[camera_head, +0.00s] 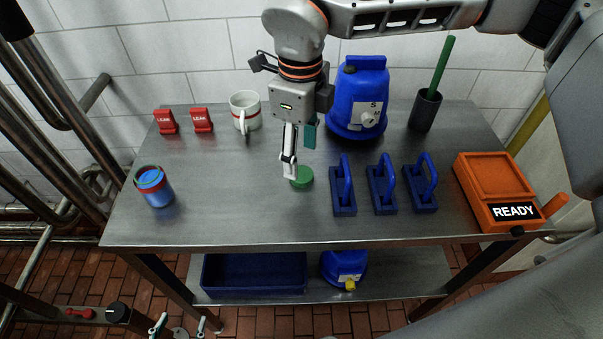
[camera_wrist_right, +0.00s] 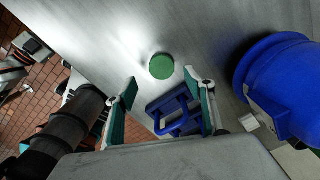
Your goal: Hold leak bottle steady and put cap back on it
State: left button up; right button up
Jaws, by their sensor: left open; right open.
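The leak bottle (camera_head: 156,190) is a small blue bottle with a green rim, standing upright at the table's left side. A round green cap (camera_head: 301,178) lies flat on the middle of the table. My right gripper (camera_head: 298,162) is open and points down at the cap. In the right wrist view the cap (camera_wrist_right: 161,66) lies just past the open fingertips (camera_wrist_right: 161,79), roughly centred between them. Whether the fingers touch it I cannot tell. My left gripper (camera_head: 180,324) is open and empty at the bottom left, below the table's front edge, away from the bottle.
Blue handled blocks (camera_head: 383,190) stand right of the cap, close to my right gripper. A mug (camera_head: 245,111), two red LEAK signs (camera_head: 202,120) and a big blue canister (camera_head: 358,100) stand behind. An orange READY box (camera_head: 493,180) is at right. Table between bottle and cap is clear.

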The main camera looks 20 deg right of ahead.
aim_at(302, 174)
jog(key=shift+f, duration=0.15)
notch_tip(302, 174, down, 5)
jog(key=shift+w+d+f, duration=0.1)
jog(key=shift+w+d, duration=0.05)
dwell(0.4)
jog(key=c, duration=0.7)
